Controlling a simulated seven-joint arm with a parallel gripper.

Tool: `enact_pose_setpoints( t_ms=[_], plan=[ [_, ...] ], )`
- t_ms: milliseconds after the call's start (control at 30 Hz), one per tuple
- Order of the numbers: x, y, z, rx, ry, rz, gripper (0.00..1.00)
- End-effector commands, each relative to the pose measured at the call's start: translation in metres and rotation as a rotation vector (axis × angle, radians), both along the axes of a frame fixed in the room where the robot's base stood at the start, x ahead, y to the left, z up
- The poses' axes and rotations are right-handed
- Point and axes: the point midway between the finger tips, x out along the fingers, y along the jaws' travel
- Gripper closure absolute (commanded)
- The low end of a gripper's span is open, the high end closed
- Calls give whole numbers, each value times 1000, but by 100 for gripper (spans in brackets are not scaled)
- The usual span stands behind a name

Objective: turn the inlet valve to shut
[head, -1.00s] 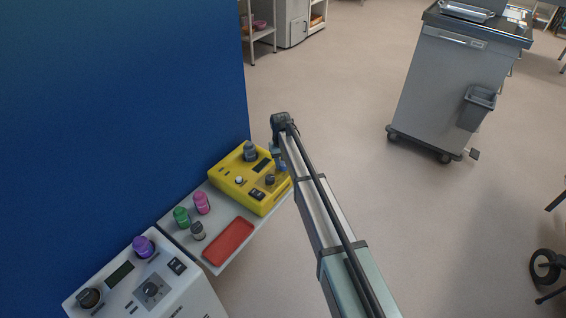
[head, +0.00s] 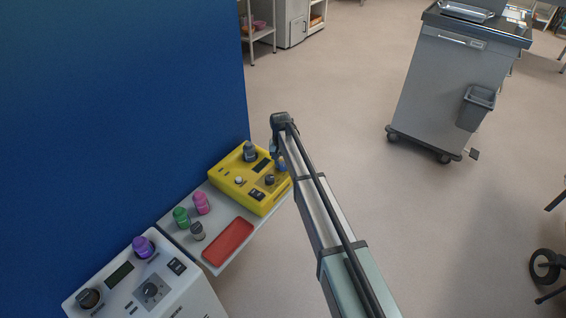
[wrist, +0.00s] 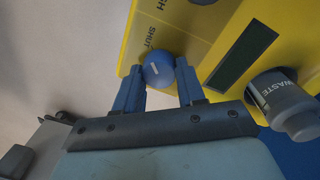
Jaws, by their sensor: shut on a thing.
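The inlet valve is a round blue knob (wrist: 158,70) with a short white mark, on the yellow unit (head: 236,190). It also shows small at the unit's right end in the head view (head: 282,164). The word SHUT is printed on the yellow face beside the knob in the wrist view. My gripper (wrist: 160,78) has its two blue fingers on either side of the knob and is shut on it. The exact direction of the white mark is hard to read.
A grey WASTE canister (wrist: 287,103) and a dark display (wrist: 240,55) are close to the right finger. A shelf (head: 188,240) holds pink, green and grey knobs or caps and a red tray (head: 228,241). A blue wall (head: 110,110) stands behind.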

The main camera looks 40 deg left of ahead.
Motion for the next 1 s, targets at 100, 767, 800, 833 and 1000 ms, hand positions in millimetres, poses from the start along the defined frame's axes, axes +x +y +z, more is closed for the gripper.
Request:
enact_pose_setpoints(
  t_ms=[100,767,800,833,1000],
  plan=[
    [0,0,0,1,-1,-3,91],
    [0,0,6,1,-1,0,35],
    [0,1,9,2,-1,0,35],
    [0,1,13,2,-1,0,35],
    [-1,2,41,2,-2,0,35]
  ],
)
